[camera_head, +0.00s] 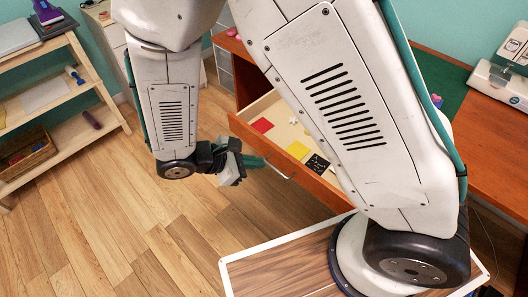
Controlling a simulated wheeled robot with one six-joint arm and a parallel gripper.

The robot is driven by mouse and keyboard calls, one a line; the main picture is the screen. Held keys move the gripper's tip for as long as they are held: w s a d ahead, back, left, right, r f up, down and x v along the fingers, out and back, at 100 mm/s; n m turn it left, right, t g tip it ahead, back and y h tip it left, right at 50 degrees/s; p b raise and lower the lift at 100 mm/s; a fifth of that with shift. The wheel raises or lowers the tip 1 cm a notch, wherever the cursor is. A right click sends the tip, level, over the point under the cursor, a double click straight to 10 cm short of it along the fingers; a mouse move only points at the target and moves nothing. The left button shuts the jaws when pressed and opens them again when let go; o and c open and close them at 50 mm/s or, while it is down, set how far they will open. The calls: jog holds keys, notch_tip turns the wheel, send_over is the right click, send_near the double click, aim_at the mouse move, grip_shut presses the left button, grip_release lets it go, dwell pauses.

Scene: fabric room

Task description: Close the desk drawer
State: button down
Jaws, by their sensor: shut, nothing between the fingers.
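The desk drawer (311,183) stands open, pulled out from the orange-brown desk (497,155). Its inside shows red, yellow and black flat pieces and a small white star shape. A pale bar handle (284,174) sits on its front. My gripper (264,162) is shut and points right, with its tip close to the drawer front near the handle. I cannot tell whether it touches the handle or the front. My arm hides the right part of the drawer and part of the desk.
A wooden shelf (100,85) with a basket (27,152) stands at the left. A white sewing machine (500,80) sits on the desk at the right. A white-edged wood-look panel (285,268) is at the bottom. The wooden floor between shelf and drawer is clear.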

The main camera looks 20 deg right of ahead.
notch_tip(320, 180, down, 6)
jog(key=w+a+n+t, duration=0.2)
jog(key=n+t, duration=0.1)
jog(key=n, duration=0.1)
jog(key=n+t, duration=0.2)
send_near(270, 150)
notch_tip(270, 150, down, 3)
jog(key=d, duration=0.2)
jog(key=shift+w+d+r, duration=0.1)
jog(key=shift+w+d, duration=0.75)
jog(key=shift+d, duration=0.15)
jog(key=shift+w+d, duration=0.35)
jog(key=shift+d, duration=0.2)
